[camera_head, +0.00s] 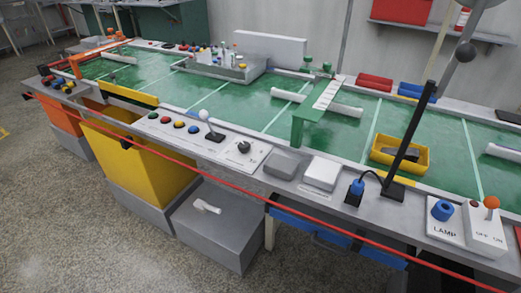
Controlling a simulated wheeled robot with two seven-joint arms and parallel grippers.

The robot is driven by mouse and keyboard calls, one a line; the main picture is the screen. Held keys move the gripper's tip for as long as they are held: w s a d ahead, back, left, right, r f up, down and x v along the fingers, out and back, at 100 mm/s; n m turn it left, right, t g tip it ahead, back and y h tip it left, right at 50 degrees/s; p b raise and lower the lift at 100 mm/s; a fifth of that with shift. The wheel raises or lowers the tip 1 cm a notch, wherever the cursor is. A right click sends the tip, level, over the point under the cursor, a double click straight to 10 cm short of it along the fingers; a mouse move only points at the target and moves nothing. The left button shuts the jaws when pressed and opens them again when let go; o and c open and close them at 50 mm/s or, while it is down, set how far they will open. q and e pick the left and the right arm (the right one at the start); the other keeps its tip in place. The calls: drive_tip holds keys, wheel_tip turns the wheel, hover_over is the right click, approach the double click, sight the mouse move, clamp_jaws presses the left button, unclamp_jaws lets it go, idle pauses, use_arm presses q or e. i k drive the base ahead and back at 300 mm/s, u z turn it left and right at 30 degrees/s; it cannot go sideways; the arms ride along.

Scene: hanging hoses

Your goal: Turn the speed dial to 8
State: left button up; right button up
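The dial is a round dark knob (244,147) on a white panel (256,156) at the front edge of the workbench, near the middle of the picture. Small marks surround the knob, but they are too small to read, so I cannot tell which number it points to. Neither of my grippers shows in this view.
Left of the dial stand a white-balled lever (204,115) and several coloured buttons. Right of it are a grey box (282,165) and a white box (321,174). A red line (300,206) runs along the bench front. A tall black post (408,130) rises further right.

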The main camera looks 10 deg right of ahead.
sight(243, 148)
drive_tip(key=z, duration=0.5)
drive_tip(key=k, duration=1.1)
drive_tip(key=u, duration=0.4)
drive_tip(key=i, duration=0.8)
drive_tip(key=u, duration=0.45)
drive_tip(key=i, duration=0.9)
drive_tip(key=z, duration=0.5)
